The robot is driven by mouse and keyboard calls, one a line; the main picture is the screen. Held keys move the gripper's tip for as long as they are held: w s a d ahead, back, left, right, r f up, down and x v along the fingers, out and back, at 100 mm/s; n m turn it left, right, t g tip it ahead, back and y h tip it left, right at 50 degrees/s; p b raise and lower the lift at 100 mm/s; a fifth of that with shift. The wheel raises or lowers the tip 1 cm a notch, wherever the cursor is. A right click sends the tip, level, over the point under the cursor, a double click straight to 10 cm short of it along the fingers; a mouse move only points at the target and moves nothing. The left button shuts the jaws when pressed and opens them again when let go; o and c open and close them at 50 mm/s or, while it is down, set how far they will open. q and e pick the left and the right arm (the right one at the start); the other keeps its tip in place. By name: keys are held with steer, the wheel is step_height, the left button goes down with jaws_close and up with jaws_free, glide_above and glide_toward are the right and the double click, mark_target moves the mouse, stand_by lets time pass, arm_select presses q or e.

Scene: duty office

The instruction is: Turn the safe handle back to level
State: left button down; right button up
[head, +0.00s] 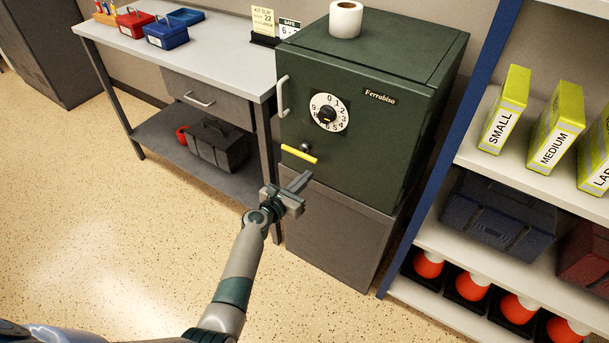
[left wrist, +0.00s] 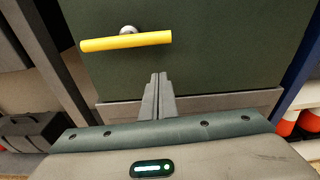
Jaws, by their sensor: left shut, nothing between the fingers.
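The dark green safe (head: 350,170) stands on a grey cabinet, with its door facing me. Its yellow handle (head: 299,154) is low on the door, below the numbered dial (head: 328,113). In the head view the handle slopes down to the right; in the left wrist view the yellow handle (left wrist: 126,41) looks close to level with the picture. My left gripper (head: 302,180) is shut and empty, just below the handle and apart from it. In the left wrist view its shut fingers (left wrist: 158,92) point at the door under the handle. My right gripper is out of view.
A paper roll (head: 346,19) stands on the safe. A grey pull handle (head: 283,96) is on the door's left side. A workbench (head: 215,63) with red and blue boxes stands left. A blue-framed shelf (head: 440,150) with yellow boxes stands close right. The floor before the safe is clear.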

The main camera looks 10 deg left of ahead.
arm_select(q)
steer(key=v, duration=0.9)
steer(key=shift+d+r+p, duration=0.15)
steer(key=shift+r+p, duration=0.1)
steer(key=shift+p, duration=0.15)
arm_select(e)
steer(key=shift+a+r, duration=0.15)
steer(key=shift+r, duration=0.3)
arm_select(q)
steer(key=shift+f, duration=0.1)
steer(key=s+f+m+g+y, duration=0.1)
steer(key=s+f+m+g, duration=0.2)
steer(key=s+f+m, duration=0.7)
steer(key=s+f+m+g+y, duration=0.2)
steer(key=s+f+m, duration=0.3)
steer(key=f, duration=0.8)
steer(key=s+d+f+m+g, duration=0.1)
steer(key=s+f+m, duration=0.6)
steer(key=s+m, duration=0.3)
steer(key=s+d+f+m+g, duration=0.1)
steer(key=s+f+m, duration=0.5)
steer(key=s+m, duration=0.4)
steer(key=s, duration=0.2)
steer(key=shift+s+d+f+g+y, duration=0.3)
steer(key=shift+s+d+f+g, duration=0.05)
steer(key=shift+d+f+g, duration=0.05)
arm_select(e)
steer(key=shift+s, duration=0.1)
